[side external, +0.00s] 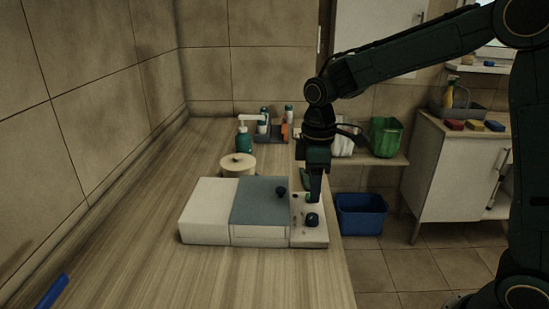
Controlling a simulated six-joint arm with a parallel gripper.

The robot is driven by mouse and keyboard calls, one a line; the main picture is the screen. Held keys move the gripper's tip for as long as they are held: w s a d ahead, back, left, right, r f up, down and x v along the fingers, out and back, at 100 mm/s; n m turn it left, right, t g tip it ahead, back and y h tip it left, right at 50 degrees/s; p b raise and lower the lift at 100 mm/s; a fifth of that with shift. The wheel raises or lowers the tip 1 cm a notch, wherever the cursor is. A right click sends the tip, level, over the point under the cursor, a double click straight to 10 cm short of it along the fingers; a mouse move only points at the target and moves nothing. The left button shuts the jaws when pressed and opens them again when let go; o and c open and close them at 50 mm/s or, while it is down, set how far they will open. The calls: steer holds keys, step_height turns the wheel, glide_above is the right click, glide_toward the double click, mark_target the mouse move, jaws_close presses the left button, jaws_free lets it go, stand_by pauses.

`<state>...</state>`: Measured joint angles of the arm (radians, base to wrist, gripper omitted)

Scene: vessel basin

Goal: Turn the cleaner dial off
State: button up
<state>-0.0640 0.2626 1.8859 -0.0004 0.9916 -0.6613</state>
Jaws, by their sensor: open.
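The cleaner is a low white box (207,211) with a blue-grey lid (258,208) on the wooden counter. A dark round knob (280,191) stands on the lid. A pale control panel (320,238) forms its right end. A black dial (312,219) sits toward the front of this panel, with small dark marks to its left. My gripper (311,196) points down over the rear part of the panel, behind the black dial. It is open. Its fingers hide that part of the panel, so I cannot tell whether they touch anything there. The dial's setting is too small to read.
A round cream container (237,164) and a green pump bottle (244,139) stand behind the cleaner. A caddy of bottles (272,132) is farther back. A blue bin (360,213) is on the floor at right. The front counter is mostly clear.

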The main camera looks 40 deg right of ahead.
steer(key=shift+r, duration=2.9)
steer(key=s+d+r+m+t, duration=0.1)
steer(key=s+m, duration=0.3)
steer(key=s, duration=0.7)
steer(key=s+d+r+m+t, duration=0.1)
steer(key=s+m+t, duration=0.3)
steer(key=s, duration=0.7)
steer(key=shift+s+d+r+t, duration=0.15)
steer(key=shift+d+r+t, duration=0.15)
steer(key=shift+c, duration=0.3)
